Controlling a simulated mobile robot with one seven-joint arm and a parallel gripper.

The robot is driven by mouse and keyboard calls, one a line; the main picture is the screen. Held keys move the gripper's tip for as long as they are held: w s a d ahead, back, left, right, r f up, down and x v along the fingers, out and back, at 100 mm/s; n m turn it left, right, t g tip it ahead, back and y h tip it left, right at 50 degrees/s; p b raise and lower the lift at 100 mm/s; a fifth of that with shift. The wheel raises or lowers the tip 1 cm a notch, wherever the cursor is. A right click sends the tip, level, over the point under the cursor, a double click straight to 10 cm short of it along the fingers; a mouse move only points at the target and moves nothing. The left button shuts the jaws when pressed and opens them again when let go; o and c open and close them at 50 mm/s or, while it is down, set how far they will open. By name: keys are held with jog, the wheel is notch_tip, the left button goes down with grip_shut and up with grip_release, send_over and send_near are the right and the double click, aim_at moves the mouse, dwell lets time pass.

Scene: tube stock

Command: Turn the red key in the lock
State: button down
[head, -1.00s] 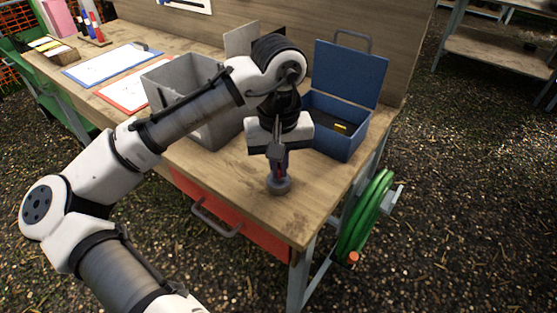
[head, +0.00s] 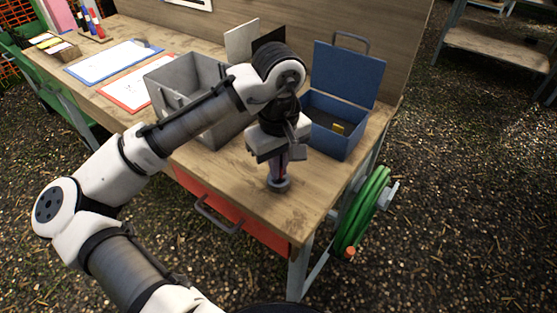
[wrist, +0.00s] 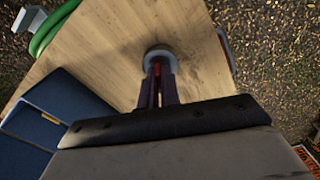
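The lock is a round grey piece (head: 278,185) standing on the wooden table near its front right corner. It also shows in the wrist view (wrist: 159,51). My gripper (head: 278,172) points straight down over the lock, its fingertips at the lock's top. In the wrist view the two dark fingers (wrist: 158,75) are close together. A sliver of the red key (wrist: 157,68) shows between them, so the gripper appears shut on it. Most of the key is hidden by the fingers. How far the key has turned cannot be seen.
An open blue box (head: 335,138) with a yellow item inside stands just behind and right of my gripper. A grey bin (head: 190,75) stands to the left. A green hose reel (head: 362,215) hangs off the table's right side. The tabletop around the lock is clear.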

jog(key=shift+r+n+p, duration=0.1)
jog(key=shift+n+p, duration=1.45)
jog(key=shift+n, duration=0.55)
jog(key=shift+n+p, duration=1.05)
jog(key=shift+n, duration=0.45)
jog(key=shift+m+p, duration=0.5)
jog(key=shift+m, duration=1)
jog(key=c, duration=1.5)
grip_release()
jog(key=shift+c, duration=0.2)
